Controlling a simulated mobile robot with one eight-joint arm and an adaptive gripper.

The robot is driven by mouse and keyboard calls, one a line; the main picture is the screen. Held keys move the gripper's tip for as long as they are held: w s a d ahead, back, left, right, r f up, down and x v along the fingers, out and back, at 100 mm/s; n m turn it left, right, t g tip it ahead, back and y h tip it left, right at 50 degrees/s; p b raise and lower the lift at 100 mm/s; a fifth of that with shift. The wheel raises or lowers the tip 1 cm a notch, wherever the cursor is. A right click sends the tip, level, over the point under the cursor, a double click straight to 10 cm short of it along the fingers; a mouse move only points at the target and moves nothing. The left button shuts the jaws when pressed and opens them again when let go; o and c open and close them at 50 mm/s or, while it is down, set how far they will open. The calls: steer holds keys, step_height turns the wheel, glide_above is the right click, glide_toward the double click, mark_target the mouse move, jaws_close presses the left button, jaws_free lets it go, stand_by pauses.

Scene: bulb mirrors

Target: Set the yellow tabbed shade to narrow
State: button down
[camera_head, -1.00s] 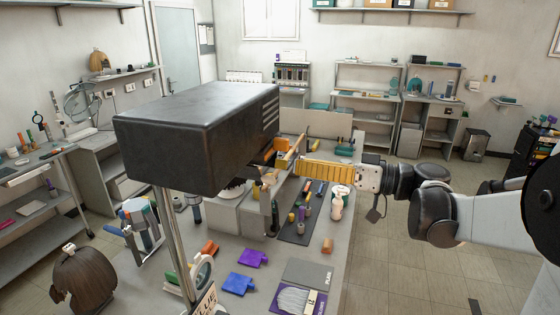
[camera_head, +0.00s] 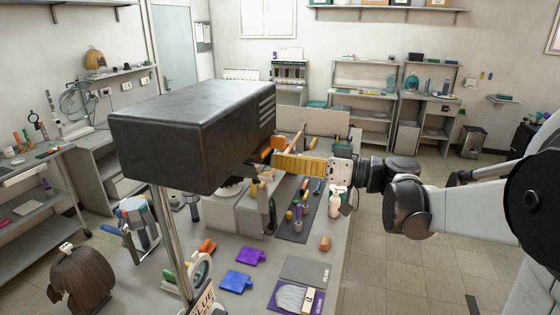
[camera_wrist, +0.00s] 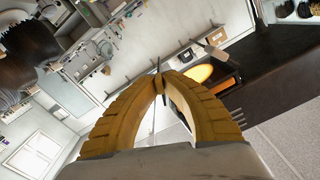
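A yellow-orange piece (camera_head: 272,146), possibly the yellow shade, shows beside the big dark box at the far edge of the bench. In the wrist view an orange-yellow round face (camera_wrist: 196,74) sits inside a dark housing, right of my fingertips. My gripper (camera_head: 276,160), with yellow ribbed fingers, reaches left to the orange piece. In the wrist view the gripper's fingertips (camera_wrist: 159,73) come close together at a thin dark upright edge. I cannot tell whether they grip it. The tab and the shade's setting cannot be made out.
The large dark box (camera_head: 190,135) on a metal post hides much of the bench behind it. Purple (camera_head: 250,256) and blue (camera_head: 236,281) pieces lie on the bench front.

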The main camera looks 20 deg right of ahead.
steer(key=shift+s+a+r+m, duration=0.2)
steer(key=shift+s+m, duration=0.1)
steer(key=shift+m, duration=0.6)
steer(key=c, duration=1.5)
jaws_free()
steer(key=shift+c, duration=0.2)
steer(key=v, duration=1.2)
